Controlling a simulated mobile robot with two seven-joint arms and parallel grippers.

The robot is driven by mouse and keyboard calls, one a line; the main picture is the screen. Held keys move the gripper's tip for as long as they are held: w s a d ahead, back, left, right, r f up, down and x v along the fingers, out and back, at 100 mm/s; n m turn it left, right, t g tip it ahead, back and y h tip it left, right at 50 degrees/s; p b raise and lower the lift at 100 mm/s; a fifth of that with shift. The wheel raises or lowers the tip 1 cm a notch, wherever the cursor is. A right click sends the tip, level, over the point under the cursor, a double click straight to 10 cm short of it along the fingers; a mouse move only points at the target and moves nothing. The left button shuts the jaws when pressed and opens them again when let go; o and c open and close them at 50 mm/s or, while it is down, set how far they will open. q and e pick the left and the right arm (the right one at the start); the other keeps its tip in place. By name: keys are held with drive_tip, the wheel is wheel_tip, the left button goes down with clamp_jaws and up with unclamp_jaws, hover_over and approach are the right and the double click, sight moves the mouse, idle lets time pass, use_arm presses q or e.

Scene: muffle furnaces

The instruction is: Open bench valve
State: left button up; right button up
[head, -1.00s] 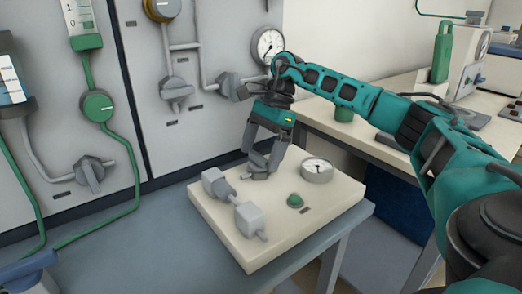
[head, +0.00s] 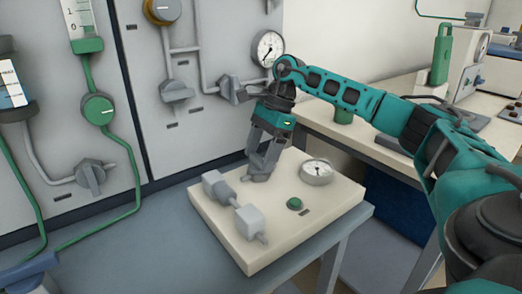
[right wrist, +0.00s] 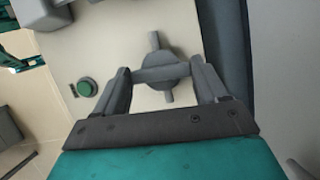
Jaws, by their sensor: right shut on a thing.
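The bench valve (right wrist: 162,68) is a grey round body with a crossbar handle on a cream bench panel (head: 325,206). In the right wrist view its handle lies between the fingers of my right gripper (right wrist: 162,77), one finger at each end of the bar. In the head view my right gripper (head: 259,172) points down at the back of the panel, shut on the handle, and its fingers mostly hide the valve. My left gripper is not in view.
The panel also carries a round gauge (head: 317,172), a green button (head: 294,203) and a grey block fitting (head: 249,219). Behind stands a grey wall cabinet (head: 150,110) with knobs and pipes. A bench (head: 360,150) with a green bottle (head: 441,52) is at the right.

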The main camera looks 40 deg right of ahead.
drive_tip(key=shift+s+r+m+t+p, duration=0.15)
drive_tip(key=shift+m+t+p, duration=0.4)
drive_tip(key=shift+m, duration=0.65)
drive_tip(key=shift+m+h+p, duration=0.3)
drive_tip(key=shift+m+p, duration=0.2)
drive_tip(key=shift+m, duration=0.4)
drive_tip(key=shift+a+m+t+p, duration=0.1)
drive_tip(key=shift+m+t+p, duration=0.35)
drive_tip(key=shift+m, duration=0.45)
drive_tip(key=m, duration=0.1)
drive_tip(key=m+t+h+p, duration=0.1)
drive_tip(key=m, duration=0.1)
drive_tip(key=shift+s+a+m+h, duration=0.1)
drive_tip(key=shift+m+h, duration=0.2)
drive_tip(key=m+h, duration=0.1)
drive_tip(key=m, duration=0.2)
drive_tip(key=shift+a+m+t, duration=0.1)
drive_tip(key=shift+m+t, duration=0.2)
drive_tip(key=m+h, duration=0.1)
drive_tip(key=m, duration=0.2)
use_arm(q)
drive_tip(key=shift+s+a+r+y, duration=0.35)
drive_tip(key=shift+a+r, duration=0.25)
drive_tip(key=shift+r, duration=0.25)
use_arm(e)
drive_tip(key=shift+m+h, duration=0.3)
drive_tip(key=shift+m, duration=0.1)
